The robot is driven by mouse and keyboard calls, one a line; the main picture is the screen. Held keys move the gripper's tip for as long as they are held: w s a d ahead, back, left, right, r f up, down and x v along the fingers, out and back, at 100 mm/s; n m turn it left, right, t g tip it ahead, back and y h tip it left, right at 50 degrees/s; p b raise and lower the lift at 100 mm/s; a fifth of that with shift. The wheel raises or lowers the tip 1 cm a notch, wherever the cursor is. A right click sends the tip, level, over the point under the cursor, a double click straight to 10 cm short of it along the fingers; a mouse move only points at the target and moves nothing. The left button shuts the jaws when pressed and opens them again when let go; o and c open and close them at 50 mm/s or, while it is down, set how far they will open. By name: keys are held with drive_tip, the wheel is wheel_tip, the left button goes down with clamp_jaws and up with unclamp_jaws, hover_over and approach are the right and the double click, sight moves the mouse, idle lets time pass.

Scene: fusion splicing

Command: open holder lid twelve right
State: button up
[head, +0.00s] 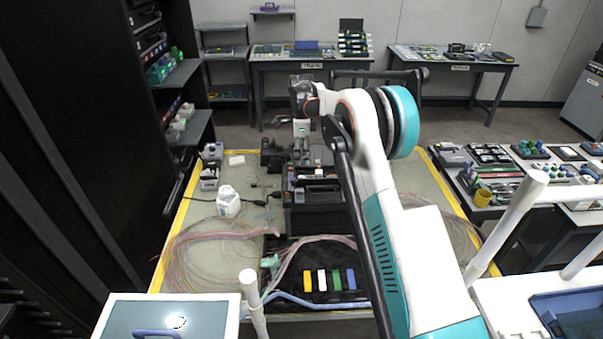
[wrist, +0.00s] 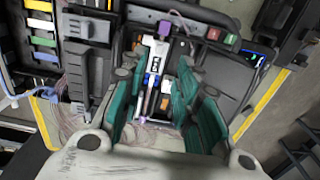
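A dark fusion splicer (head: 318,194) sits mid-table under my arm. In the wrist view the splicer (wrist: 215,20) fills the centre, with a narrow white and blue holder part (wrist: 152,68) between my fingers. A small purple piece (wrist: 164,28) lies at its top end. I cannot tell which part is the lid of holder twelve right, or whether it is open. My gripper (wrist: 157,82) is open, its two green-padded fingers apart on either side of the holder part. No grip on anything shows. In the head view, my gripper (head: 303,128) hangs over the splicer's far side.
A white bottle (head: 228,203) and small grey devices (head: 210,165) stand left of the splicer. Thin fibre coils (head: 195,255) lie at the table's left. Yellow, white, green and blue blocks (head: 322,280) sit at the front. Yellow tape (head: 172,235) marks the table edge.

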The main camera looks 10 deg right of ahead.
wheel_tip(320, 180, down, 8)
drive_tip(key=shift+r+b, duration=0.1)
drive_tip(key=shift+b, duration=0.3)
clamp_jaws()
